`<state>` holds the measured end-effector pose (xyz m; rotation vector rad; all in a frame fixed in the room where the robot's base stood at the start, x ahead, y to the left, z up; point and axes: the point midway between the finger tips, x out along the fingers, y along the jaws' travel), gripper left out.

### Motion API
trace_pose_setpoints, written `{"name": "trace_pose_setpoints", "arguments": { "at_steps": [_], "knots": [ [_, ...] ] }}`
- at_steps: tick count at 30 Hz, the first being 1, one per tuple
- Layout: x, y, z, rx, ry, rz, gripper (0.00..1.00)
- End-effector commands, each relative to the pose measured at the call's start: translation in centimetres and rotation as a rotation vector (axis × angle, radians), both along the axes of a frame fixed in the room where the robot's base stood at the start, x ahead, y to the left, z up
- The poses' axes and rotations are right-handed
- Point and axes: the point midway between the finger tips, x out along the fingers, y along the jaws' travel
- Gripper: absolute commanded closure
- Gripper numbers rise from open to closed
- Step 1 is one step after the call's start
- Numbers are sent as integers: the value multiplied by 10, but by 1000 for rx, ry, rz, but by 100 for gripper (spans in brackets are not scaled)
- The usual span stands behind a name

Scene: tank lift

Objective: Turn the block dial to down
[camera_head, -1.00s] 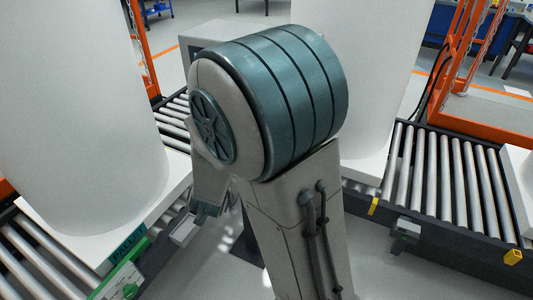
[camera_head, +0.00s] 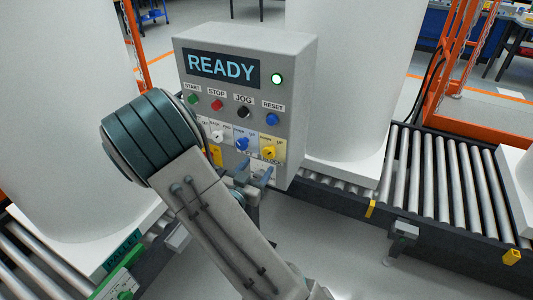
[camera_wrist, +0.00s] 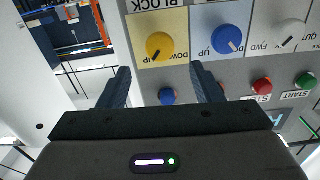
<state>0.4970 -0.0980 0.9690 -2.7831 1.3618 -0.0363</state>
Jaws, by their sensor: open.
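The block dial is a yellow round knob (camera_head: 268,152) at the lower right of the grey control panel (camera_head: 302,110). In the wrist view the yellow knob (camera_wrist: 160,46) appears upside down, with BLOCK printed beside it and DOWN and UP labels. Its small mark seems to lie on the UP side, but it is hard to read. My gripper (camera_head: 254,176) is open and empty just in front of the panel's lower part. In the wrist view its two fingers (camera_wrist: 160,76) stand on either side of the yellow knob's line, apart from it.
A blue dial (camera_wrist: 226,39) and a white dial (camera_wrist: 290,33) sit beside the yellow one. Push buttons run above them, including a blue RESET button (camera_head: 272,119). The display (camera_head: 221,68) reads READY. Large white cylinders and roller conveyors (camera_head: 440,175) flank the panel.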

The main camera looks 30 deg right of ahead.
Motion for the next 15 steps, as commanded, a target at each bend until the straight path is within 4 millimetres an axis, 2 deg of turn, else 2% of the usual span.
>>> {"name": "trace_pose_setpoints", "arguments": {
  "at_steps": [1, 6, 15],
  "knots": [
    [7, -11, 2, 0, 0, -5, 41],
    [27, -36, 1, 0, 1, -2, 41],
    [44, -56, 0, 2, 0, 1, 41]
  ]
}}
